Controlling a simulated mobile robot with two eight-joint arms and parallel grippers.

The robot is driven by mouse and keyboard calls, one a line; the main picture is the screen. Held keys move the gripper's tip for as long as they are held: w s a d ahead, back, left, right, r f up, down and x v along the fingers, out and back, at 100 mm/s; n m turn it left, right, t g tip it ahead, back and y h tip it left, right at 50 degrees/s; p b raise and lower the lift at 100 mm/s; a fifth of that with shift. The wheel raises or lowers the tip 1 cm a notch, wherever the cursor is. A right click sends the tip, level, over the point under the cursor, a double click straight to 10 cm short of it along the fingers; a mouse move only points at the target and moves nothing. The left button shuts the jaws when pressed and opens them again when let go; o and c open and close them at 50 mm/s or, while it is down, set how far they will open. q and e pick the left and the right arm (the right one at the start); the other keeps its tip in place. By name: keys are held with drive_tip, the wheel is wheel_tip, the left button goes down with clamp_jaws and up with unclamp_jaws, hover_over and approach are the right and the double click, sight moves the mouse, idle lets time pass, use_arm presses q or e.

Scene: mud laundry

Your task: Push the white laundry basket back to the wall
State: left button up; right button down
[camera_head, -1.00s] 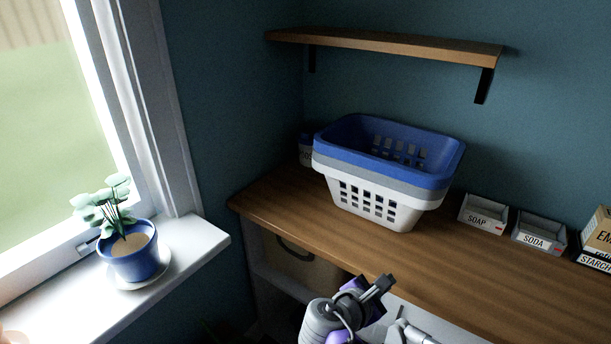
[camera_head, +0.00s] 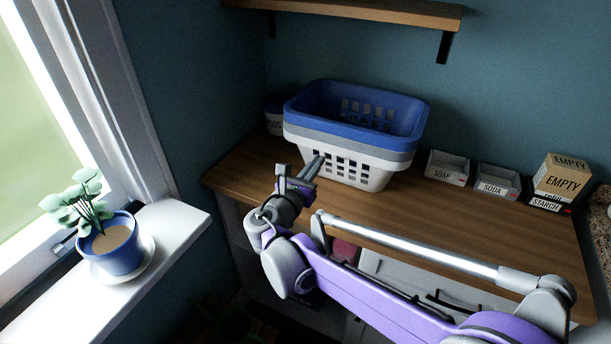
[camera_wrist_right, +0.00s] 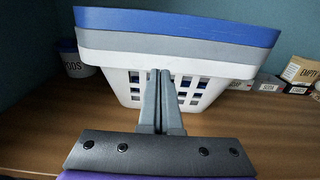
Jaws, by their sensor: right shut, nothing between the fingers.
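The white laundry basket (camera_head: 352,174) stands upright on the wooden counter, with a grey basket (camera_head: 345,150) and a blue basket (camera_head: 398,135) nested above it. The right wrist view also shows the white basket (camera_wrist_right: 207,84) straight ahead. My right gripper (camera_head: 316,162) is shut and empty, with its fingertips at the front of the white basket, left of its middle. In the right wrist view the closed fingers (camera_wrist_right: 159,76) overlap the basket's slotted front. I cannot tell whether they touch it. My left gripper is not in view.
A soap tray (camera_head: 447,168), a soda tray (camera_head: 497,181) and an "EMPTY" box (camera_head: 562,178) stand to the right. A shelf (camera_head: 350,12) hangs above. A potted plant (camera_head: 120,252) sits on the left windowsill.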

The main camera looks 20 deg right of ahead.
sight(329, 147)
drive_tip(key=shift+x, duration=2.35)
drive_tip(key=x, duration=0.7)
